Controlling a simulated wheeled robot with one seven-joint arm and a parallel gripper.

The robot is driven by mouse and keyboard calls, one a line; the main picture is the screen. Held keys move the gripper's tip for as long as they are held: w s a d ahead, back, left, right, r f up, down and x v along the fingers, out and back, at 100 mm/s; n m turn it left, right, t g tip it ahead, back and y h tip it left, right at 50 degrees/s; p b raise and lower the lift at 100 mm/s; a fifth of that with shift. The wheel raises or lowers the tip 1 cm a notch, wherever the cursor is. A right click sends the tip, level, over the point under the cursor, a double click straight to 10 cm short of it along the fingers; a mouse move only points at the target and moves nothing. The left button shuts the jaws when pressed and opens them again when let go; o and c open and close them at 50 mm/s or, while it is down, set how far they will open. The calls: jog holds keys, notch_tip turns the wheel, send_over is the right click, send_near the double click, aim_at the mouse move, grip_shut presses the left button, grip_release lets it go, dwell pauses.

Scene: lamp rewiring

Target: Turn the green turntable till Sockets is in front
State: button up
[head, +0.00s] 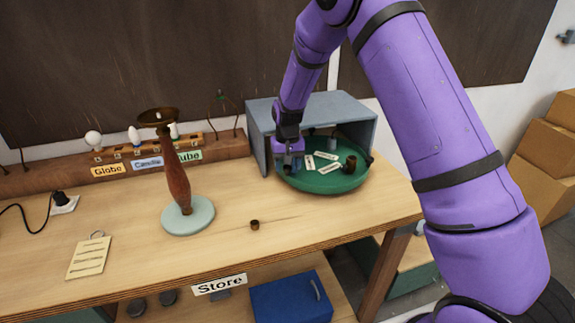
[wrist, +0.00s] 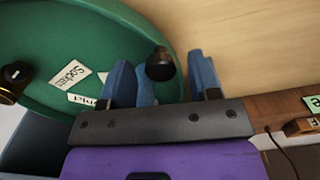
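The green turntable (head: 318,186) sits in a grey open-fronted box, its front edge reaching out of it. It carries several white labels. In the wrist view the turntable (wrist: 110,30) shows a label reading Sockets (wrist: 70,74), left of my gripper; another label is partly hidden by a finger. In the head view the label words are too small to read. A dark round knob (wrist: 160,65) stands at the turntable's rim. My gripper (wrist: 163,78) is open, its blue fingers on either side of the knob. In the head view my gripper (head: 291,150) is at the turntable's left side.
The grey box (head: 357,128) roofs the turntable's back. A brass-coloured socket (head: 350,165) stands on its right part. A lamp stand (head: 178,175) on a pale round base is to the left, with a small brass ring (head: 255,224) on the bare bench front.

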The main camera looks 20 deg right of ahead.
notch_tip(320, 180, up, 11)
dwell(0.7)
jog(key=shift+f, duration=0.1)
